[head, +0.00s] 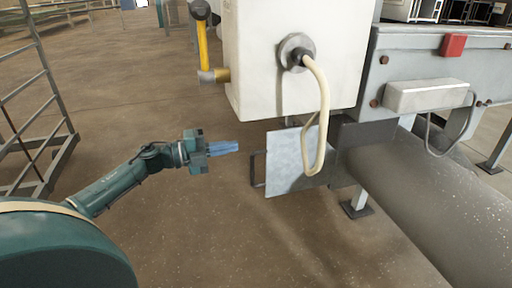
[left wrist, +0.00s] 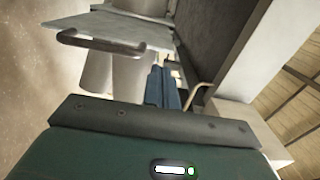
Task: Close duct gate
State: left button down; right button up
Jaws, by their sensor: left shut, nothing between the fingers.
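The duct gate is a flat pale metal plate (head: 283,172) that sticks out to the left of its dark grey housing (head: 364,136) on the big grey duct (head: 430,205). A thin bar handle (head: 256,169) stands on the plate's left edge. In the left wrist view the plate (left wrist: 118,27) and handle (left wrist: 95,41) are at the top. My left gripper (head: 237,146) is shut and empty, just left of the handle and apart from it in the head view. Its blue fingers (left wrist: 162,86) point toward the duct area. My right gripper is not in view.
A white box (head: 285,50) hangs above the gate, and its cream hose (head: 322,125) loops down in front of the plate. A yellow-handled tool (head: 203,48) is at the box's left. A metal rack (head: 40,110) stands at far left. Floor between is clear.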

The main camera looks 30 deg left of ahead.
pick_arm(q)
jog(key=b+x, duration=0.1)
jog(key=x, duration=0.6)
jog(key=shift+w, duration=0.15)
jog(key=shift+w+d, duration=0.1)
jog(key=shift+d, duration=0.05)
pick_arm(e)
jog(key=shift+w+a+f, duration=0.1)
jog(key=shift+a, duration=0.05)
